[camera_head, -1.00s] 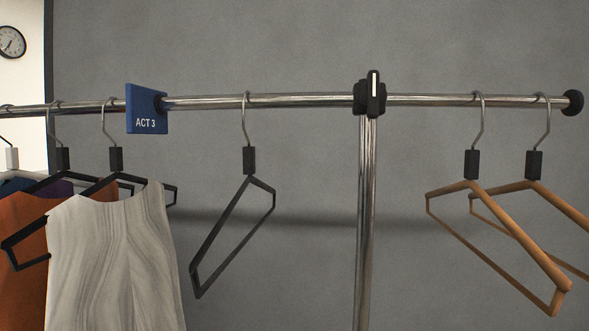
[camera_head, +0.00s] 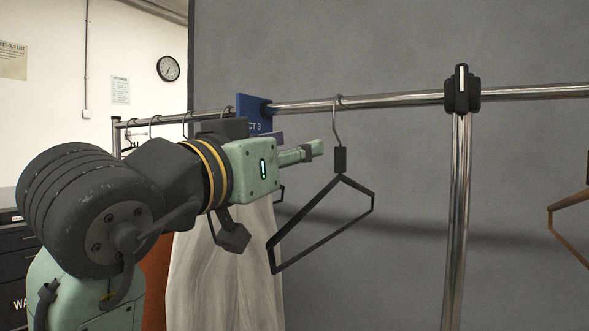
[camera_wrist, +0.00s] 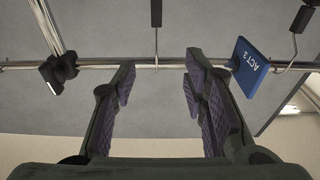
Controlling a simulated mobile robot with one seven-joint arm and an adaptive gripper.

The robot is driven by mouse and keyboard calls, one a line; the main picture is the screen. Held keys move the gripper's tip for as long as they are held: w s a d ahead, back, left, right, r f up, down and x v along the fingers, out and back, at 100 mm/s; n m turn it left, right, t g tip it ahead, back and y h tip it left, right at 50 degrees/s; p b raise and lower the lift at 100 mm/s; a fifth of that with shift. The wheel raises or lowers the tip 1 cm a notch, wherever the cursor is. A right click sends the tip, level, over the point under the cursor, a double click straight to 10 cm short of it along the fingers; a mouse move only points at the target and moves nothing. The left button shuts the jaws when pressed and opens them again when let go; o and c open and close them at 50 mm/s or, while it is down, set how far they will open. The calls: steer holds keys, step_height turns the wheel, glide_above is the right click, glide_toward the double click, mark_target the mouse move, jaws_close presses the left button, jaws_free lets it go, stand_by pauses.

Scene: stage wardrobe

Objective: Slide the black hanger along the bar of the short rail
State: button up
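The black hanger (camera_head: 322,219) hangs empty from the bar of the rail (camera_head: 390,100), between the blue ACT 3 sign (camera_head: 251,112) and the black clamp (camera_head: 462,92). My gripper (camera_head: 318,148) reaches in from the left, its tips just left of the hanger's black neck block and below the bar. In the wrist view my gripper (camera_wrist: 160,65) is open, and the black hanger's hook and block (camera_wrist: 156,14) show in the gap beyond the fingers, apart from both. The rest of the hanger is out of that view.
A pale dress (camera_head: 225,265) and other garments hang left of the sign, partly behind my arm. A wooden hanger (camera_head: 570,215) hangs at the right edge. The upright post (camera_head: 455,220) stands below the clamp. The bar between black hanger and clamp is clear.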

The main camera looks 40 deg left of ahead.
mark_target(338, 160)
steer(key=shift+d+f+g, duration=0.25)
steer(key=shift+f+g, duration=0.55)
steer(key=shift+f, duration=0.05)
steer(key=shift+w+f, duration=0.1)
steer(key=shift+w, duration=0.1)
steer(key=shift+p+x, duration=1.1)
steer(key=shift+x, duration=6.4)
steer(key=shift+d, duration=0.2)
steer(key=w+d+b, duration=0.2)
steer(key=w+d, duration=0.1)
steer(key=d, duration=1.1)
steer(key=shift+w+h, duration=0.25)
steer(key=shift+h, duration=0.15)
steer(key=b+v, duration=0.2)
steer(key=v, duration=1.1)
steer(key=shift+a, duration=0.4)
